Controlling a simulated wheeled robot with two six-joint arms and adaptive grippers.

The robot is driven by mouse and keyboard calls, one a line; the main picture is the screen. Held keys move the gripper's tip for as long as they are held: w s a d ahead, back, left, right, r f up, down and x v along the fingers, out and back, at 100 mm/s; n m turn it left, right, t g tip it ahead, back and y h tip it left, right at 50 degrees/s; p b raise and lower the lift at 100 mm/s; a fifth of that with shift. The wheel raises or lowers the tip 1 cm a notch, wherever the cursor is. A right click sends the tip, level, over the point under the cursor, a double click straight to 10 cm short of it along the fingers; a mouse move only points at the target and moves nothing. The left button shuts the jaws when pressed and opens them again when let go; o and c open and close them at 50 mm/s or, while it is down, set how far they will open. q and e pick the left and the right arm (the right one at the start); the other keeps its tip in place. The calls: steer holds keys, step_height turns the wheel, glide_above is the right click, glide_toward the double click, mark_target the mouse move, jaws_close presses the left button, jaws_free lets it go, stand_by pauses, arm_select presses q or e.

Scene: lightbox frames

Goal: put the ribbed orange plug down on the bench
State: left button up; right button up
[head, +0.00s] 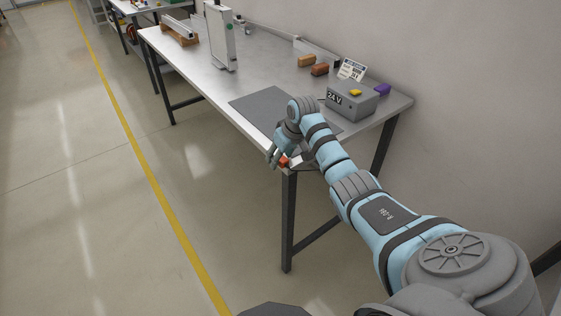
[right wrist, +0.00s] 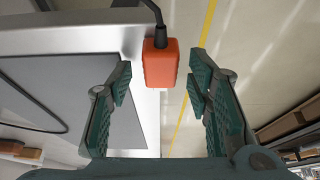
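An orange plug (right wrist: 160,65) with a black cable shows in the right wrist view, over the bench's edge. In the head view it is a small orange patch (head: 284,161) at the near corner of the bench (head: 185,65). I cannot make out its ribs, nor whether it rests on the bench top. My right gripper (head: 273,158) is at that corner. In the right wrist view its fingers (right wrist: 163,75) are apart on either side of the plug, with a gap on both sides. My left gripper is not in view.
A dark grey mat (head: 262,104) lies beside my right arm. A grey 24V box (head: 350,105), a purple block (head: 382,89), a tan block (head: 306,60) and a red-brown block (head: 320,69) stand towards the wall. A white upright frame (head: 219,38) stands farther back.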

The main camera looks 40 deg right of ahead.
jaws_close()
steer(key=shift+r, duration=0.1)
